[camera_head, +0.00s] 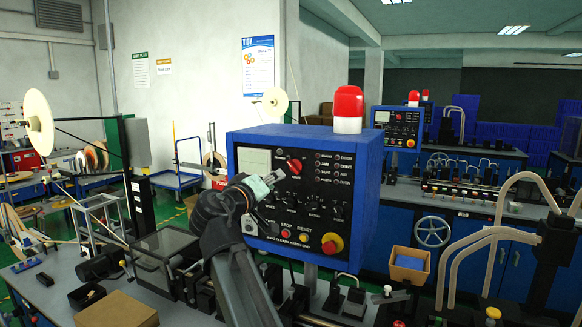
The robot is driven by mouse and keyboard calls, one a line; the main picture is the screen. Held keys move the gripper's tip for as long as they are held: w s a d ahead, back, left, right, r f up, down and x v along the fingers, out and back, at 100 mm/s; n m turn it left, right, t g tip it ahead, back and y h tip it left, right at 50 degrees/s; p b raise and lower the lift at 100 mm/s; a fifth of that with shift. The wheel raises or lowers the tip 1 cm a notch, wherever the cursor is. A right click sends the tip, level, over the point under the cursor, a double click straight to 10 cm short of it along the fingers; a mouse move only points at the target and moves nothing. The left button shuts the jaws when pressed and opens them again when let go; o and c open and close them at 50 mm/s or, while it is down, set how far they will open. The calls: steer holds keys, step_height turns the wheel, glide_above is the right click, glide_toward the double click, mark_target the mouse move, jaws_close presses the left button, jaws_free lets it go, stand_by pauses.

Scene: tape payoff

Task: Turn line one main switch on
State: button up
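A blue control box (362,190) with a black front panel stands in the middle of the view. A red rotary knob (294,166), which looks like the main switch, sits at the panel's upper middle. It appears turned at a slant. My gripper (277,176) comes from the lower left, with its fingertips just left of and below the red knob. I cannot tell whether they touch it, or how far apart the fingers are. My wrist hides part of the panel's lower left.
A red-and-yellow mushroom button (332,243) sits at the panel's lower right, near small stop and reset buttons. A red beacon (348,108) stands on top of the box. Black knobs (314,201) line the panel's middle. A second similar box (398,127) stands behind right.

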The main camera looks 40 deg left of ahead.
mark_target(293, 169)
steer(key=p+x, duration=0.3)
steer(key=x, duration=0.7)
steer(key=shift+w+a+r, duration=0.1)
steer(key=shift+w+r, duration=0.05)
steer(key=shift+w, duration=0.05)
steer(key=shift+w+a+p, duration=0.1)
steer(key=shift+w+p, duration=0.3)
steer(key=shift+w, duration=0.15)
jaws_close()
